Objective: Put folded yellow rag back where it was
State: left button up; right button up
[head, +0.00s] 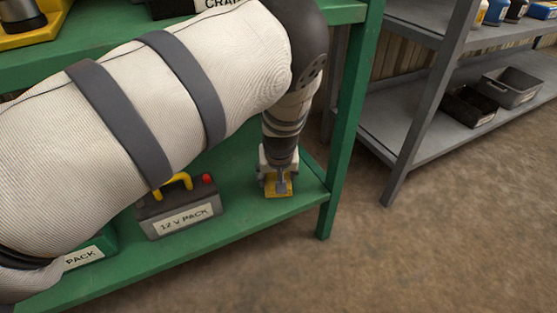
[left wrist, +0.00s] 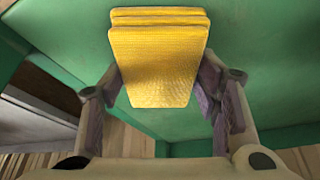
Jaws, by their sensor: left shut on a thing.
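The folded yellow rag (head: 279,191) is at the right end of the green lower shelf board (head: 245,205), near its front corner. My left gripper (head: 277,181) reaches down from above and is shut on the rag. In the left wrist view the rag (left wrist: 158,65) is a layered yellow pad between the two fingers of the left gripper (left wrist: 165,88), with green shelf behind it. I cannot tell whether the rag touches the board. My right gripper is not in view.
A grey 12 V pack (head: 180,213) with a yellow handle stands left of the rag, with bare board between them. Another labelled pack (head: 92,250) is partly hidden by my left arm. The green shelf post (head: 343,150) rises close on the right. A grey rack (head: 400,140) holds open bins (head: 512,88).

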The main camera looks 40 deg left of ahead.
pick_arm(q)
jog(key=o, duration=1)
jog(key=p+v, duration=0.5)
jog(key=v, duration=0.7)
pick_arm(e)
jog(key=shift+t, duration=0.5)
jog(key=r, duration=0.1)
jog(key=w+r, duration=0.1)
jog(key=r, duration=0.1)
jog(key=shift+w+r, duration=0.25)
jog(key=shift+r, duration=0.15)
